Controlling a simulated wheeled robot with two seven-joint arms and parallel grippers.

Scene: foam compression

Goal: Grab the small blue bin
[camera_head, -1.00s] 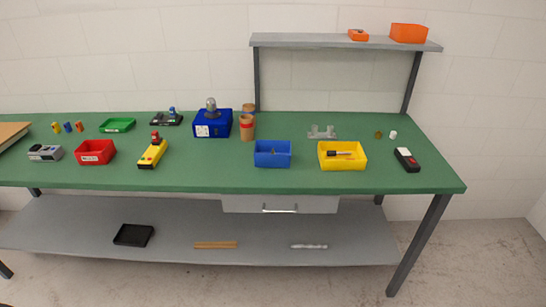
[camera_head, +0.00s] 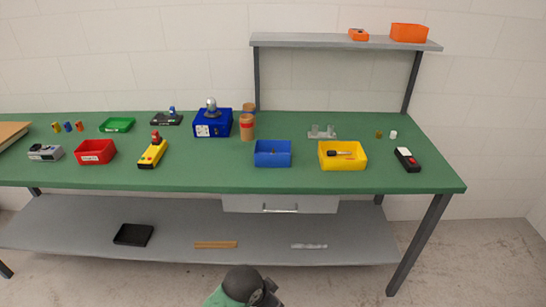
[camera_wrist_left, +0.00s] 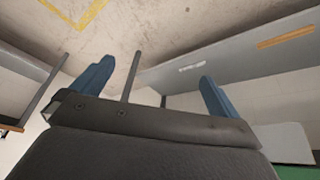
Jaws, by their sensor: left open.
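The small blue bin (camera_head: 272,153) is an open-topped box on the green bench near its front edge, left of a yellow bin. A tiny item seems to lie inside it; I cannot tell what. My left gripper (camera_wrist_left: 156,72) shows in the left wrist view with its two blue fingers spread wide and nothing between them. The blue bin is not seen in that view. In the head view a dark and green part of my arm shows at the bottom edge, below and apart from the bench. My right gripper is not in view.
The yellow bin (camera_head: 343,163) holds a dark-handled tool. A larger blue box (camera_head: 212,127) and brown cups (camera_head: 246,127) stand behind to the left. Below the bench are a drawer (camera_head: 280,204) and a grey lower shelf (camera_head: 180,256). Bare bench lies left of the small bin.

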